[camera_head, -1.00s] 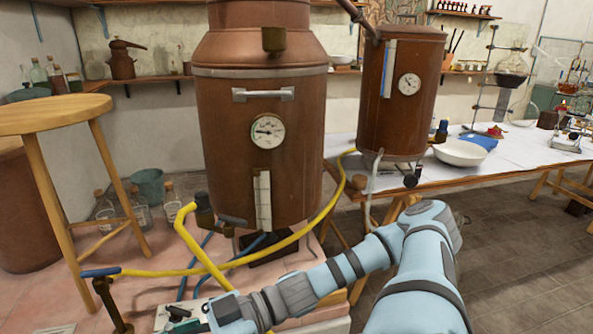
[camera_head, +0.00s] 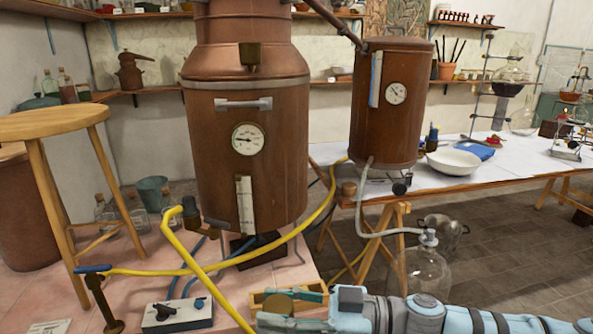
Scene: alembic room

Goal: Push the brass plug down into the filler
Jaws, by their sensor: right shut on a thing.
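The filler (camera_head: 250,54) is a short brass cup on the upper front of the large copper still (camera_head: 245,105). My right gripper (camera_head: 282,306) is low at the bottom of the view, its arm coming in from the right. It is shut on a small round brass piece, which looks like the brass plug (camera_head: 278,303). The gripper and plug are well below the filler and apart from it. The fingers partly hide the plug. The inside of the filler cannot be seen. My left gripper is out of view.
A yellow hose (camera_head: 190,262) crosses in front of the still. A switch box (camera_head: 178,315) stands lower left, and a wooden tray (camera_head: 257,297) lies behind the gripper. A stool (camera_head: 50,122) is at left. A glass vessel (camera_head: 420,272) stands near my right arm.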

